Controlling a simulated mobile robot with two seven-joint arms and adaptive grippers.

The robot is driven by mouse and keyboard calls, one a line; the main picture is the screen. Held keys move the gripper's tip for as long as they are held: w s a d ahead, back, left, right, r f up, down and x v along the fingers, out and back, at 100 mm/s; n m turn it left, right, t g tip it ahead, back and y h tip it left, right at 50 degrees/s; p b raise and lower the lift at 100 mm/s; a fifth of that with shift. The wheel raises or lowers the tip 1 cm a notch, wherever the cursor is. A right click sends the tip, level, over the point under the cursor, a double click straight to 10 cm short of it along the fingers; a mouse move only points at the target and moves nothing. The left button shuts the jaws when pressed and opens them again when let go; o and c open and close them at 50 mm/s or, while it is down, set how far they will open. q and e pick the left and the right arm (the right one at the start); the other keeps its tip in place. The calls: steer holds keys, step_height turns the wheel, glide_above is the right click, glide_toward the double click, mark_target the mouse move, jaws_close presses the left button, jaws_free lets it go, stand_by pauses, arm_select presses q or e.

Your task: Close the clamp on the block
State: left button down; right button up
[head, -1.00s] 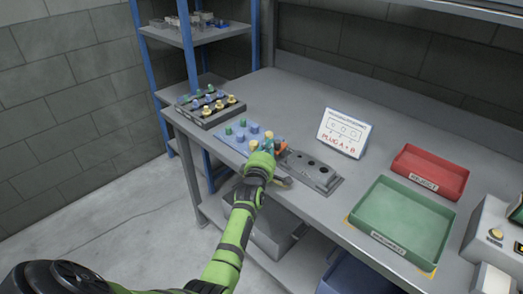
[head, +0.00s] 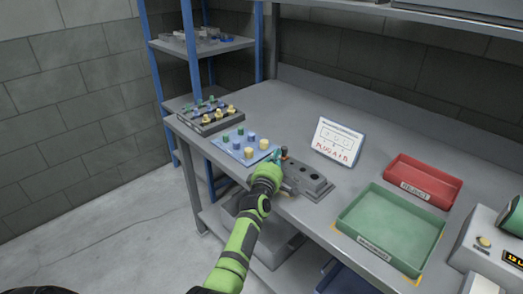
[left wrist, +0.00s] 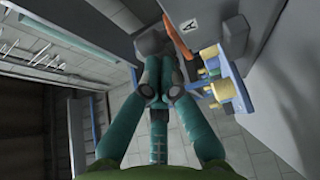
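The grey block (head: 306,180) with several dark round holes lies near the front edge of the workbench. An upright orange clamp handle (head: 284,154) shows at the block's left end; the rest of the clamp is hidden by my gripper. My left gripper (head: 277,159) is beside the clamp at the block's left end. In the left wrist view its teal fingers (left wrist: 162,70) are drawn together, with nothing visible between them. The orange handle (left wrist: 181,39) is just beyond the fingertips, to their right; contact is unclear. My right gripper is not in view.
A blue board (head: 232,152) with coloured pegs lies left of the block, and a dark peg rack (head: 203,124) farther left. A sign (head: 338,141) stands behind the block. A green tray (head: 342,222) and red tray (head: 456,191) are at right. The bench between is clear.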

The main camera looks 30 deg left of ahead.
arm_select(q)
steer(key=shift+w+d+r, duration=0.1)
steer(key=shift+w+d, duration=0.05)
steer(key=shift+d, duration=0.15)
steer(key=shift+d+n+y+p, duration=0.2)
steer(key=shift+n+y+p, duration=0.15)
steer(key=shift+y, duration=0.15)
steer(key=shift+w+d+r+n+g+y, duration=0.2)
steer(key=shift+n+g+y, duration=0.15)
steer(key=shift+y, duration=0.45)
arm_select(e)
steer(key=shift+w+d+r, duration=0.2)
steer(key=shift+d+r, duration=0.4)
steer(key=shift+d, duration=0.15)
arm_select(q)
steer(key=shift+s, duration=0.1)
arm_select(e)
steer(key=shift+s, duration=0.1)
